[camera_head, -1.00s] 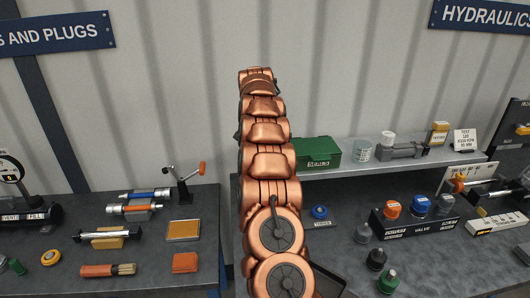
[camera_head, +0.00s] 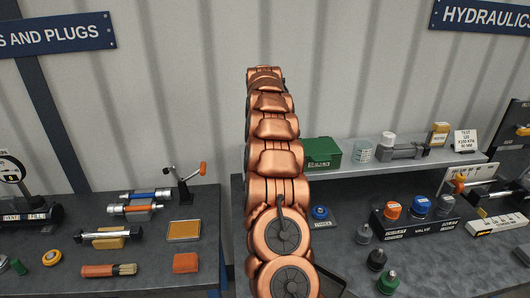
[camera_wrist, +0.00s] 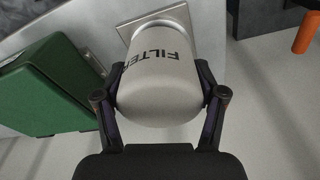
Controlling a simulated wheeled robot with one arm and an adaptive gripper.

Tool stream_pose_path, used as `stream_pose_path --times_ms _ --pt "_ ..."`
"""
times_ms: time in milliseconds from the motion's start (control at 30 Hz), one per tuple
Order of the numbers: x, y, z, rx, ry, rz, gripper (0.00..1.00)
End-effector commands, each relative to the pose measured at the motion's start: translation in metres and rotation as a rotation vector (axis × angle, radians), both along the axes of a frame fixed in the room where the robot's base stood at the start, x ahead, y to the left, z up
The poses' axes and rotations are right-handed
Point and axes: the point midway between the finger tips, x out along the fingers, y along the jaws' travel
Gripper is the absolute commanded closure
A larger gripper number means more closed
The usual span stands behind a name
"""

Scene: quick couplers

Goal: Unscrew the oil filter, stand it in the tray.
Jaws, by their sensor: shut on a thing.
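In the wrist view my gripper (camera_wrist: 160,98) is shut on the oil filter (camera_wrist: 160,75), a light grey cylinder marked "FILTER". One finger is on each side of the filter's near end. The filter's far end meets or sits in front of a square metal plate (camera_wrist: 125,28); whether it is still threaded on there cannot be told. In the head view my copper-coloured arm hides the gripper and the filter. A dark tray edge (camera_head: 330,284) shows at the bottom, beside my arm, mostly hidden.
A green box (camera_head: 322,152) stands on the raised shelf, close left of the filter in the wrist view (camera_wrist: 45,85). A valve rack (camera_head: 415,228) with coloured caps is at the right. Loose fittings (camera_head: 376,259) stand before it. A blue-capped part (camera_head: 320,212) sits by my arm.

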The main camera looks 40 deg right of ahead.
Motion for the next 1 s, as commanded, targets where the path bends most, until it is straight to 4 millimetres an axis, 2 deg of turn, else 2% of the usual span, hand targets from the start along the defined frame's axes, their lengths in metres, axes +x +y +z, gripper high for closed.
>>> stream_pose_path --times_ms 1000 --pt "0.001 0.000 0.035 -0.002 -0.003 0.000 0.64"
